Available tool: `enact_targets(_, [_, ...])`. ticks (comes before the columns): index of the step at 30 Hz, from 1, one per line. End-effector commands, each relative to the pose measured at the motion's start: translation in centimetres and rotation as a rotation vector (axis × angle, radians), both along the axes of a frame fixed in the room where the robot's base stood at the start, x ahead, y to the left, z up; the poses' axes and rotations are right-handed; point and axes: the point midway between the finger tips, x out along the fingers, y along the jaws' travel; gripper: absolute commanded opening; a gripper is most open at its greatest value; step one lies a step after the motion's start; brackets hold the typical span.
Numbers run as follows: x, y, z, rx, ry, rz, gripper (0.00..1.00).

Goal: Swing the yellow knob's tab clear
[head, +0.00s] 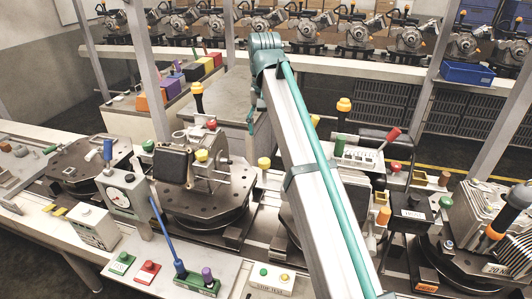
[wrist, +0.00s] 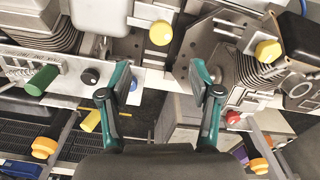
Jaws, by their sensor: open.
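My gripper (wrist: 160,88) is open in the wrist view, with two teal fingers with dark pads set wide apart and nothing between them. A round yellow knob (wrist: 161,33) stands on a metal plate beyond the fingertips, roughly midway between them and apart from them. The head view shows two yellow knobs, on the left (head: 202,155) and right (head: 264,162). I cannot make out a tab on any of them. The gripper's fingertips are not clear in the head view.
A panel with a green handle (wrist: 40,80) and a black knob (wrist: 90,76) lies left of my gripper. Yellow-topped posts, one on the right (head: 344,104), rise behind.

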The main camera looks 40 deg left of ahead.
Motion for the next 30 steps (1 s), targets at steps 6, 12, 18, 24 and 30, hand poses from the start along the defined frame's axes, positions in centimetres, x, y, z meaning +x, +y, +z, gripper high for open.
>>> enact_targets(6, [-0.1,0.0,-2.9,0.000,0.000,0.002,0.63])
enact_targets(12, [-0.2,-0.1,-5.7,-0.002,0.001,0.003,0.63])
enact_targets(18, [-0.2,0.0,-8.7,-0.001,0.001,0.003,0.63])
enact_targets(24, [-0.1,0.1,-10.3,0.001,-0.001,0.003,0.63])
enact_targets(30, [0.0,0.1,-10.7,0.001,-0.002,0.003,0.63])
